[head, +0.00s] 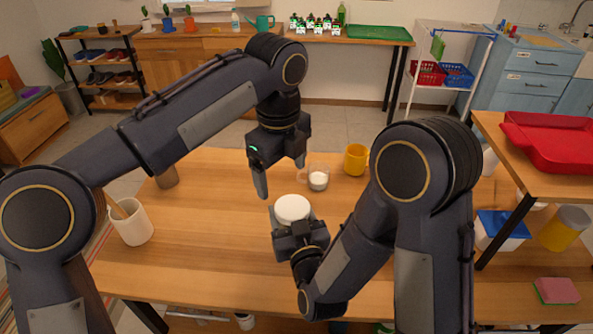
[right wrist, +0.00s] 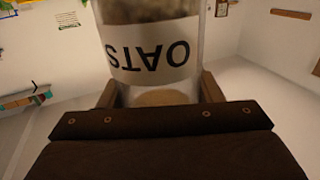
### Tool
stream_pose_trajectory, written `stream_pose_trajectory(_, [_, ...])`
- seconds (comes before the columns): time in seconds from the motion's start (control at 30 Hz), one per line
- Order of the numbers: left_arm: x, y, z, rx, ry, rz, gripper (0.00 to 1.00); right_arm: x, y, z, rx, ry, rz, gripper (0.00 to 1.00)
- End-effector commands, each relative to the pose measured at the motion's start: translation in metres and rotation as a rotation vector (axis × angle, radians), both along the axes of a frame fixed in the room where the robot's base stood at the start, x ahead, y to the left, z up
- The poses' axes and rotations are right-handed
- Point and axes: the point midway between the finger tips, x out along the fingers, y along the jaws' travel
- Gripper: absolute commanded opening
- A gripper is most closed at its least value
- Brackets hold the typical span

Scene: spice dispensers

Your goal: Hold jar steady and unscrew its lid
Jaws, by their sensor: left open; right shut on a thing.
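The jar's white lid (head: 292,208) shows in the head view, seen from above near the middle of the wooden table. In the right wrist view the clear jar (right wrist: 155,60) carries a white label reading OATS, upside down in that picture. My right gripper (head: 292,220) is shut on the jar from the near side, with a finger on each side of it. My left gripper (head: 282,183) hangs open and empty, pointing down, above and behind the lid and apart from it. The jar's body is mostly hidden in the head view by the lid and my right gripper.
A glass cup with white contents (head: 318,180) and a yellow mug (head: 355,160) stand just behind the jar. The table (head: 215,230) is clear left of the jar.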

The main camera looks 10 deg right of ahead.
Motion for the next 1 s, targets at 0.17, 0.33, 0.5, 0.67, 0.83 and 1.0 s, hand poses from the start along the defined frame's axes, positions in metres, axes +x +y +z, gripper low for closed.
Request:
stream_pose_trajectory(0.17, [0.004, -0.025, -0.012, 0.017, 0.041, -0.126, 0.83, 0.0, 0.0, 0.001, 0.0, -0.002, 0.0, 0.0])
stream_pose_trajectory(0.33, [0.005, -0.029, -0.025, 0.022, 0.05, -0.154, 0.83, 0.0, 0.0, 0.001, 0.0, -0.002, 0.0, 0.0])
stream_pose_trajectory(0.5, [0.005, -0.028, -0.05, 0.023, 0.052, -0.153, 0.83, 0.0, 0.0, 0.001, 0.0, -0.002, 0.0, 0.0])
stream_pose_trajectory(0.67, [0.005, -0.028, -0.074, 0.021, 0.05, -0.152, 0.83, 0.0, 0.0, 0.001, 0.0, -0.002, 0.0, 0.0])
stream_pose_trajectory(0.83, [0.005, -0.028, -0.092, 0.021, 0.051, -0.15, 0.83, 0.001, 0.0, 0.003, 0.004, -0.01, 0.0, 0.0])
stream_pose_trajectory(1.0, [0.005, -0.028, -0.099, 0.024, 0.052, -0.149, 0.83, 0.001, 0.002, 0.006, 0.009, -0.017, 0.003, 0.0])
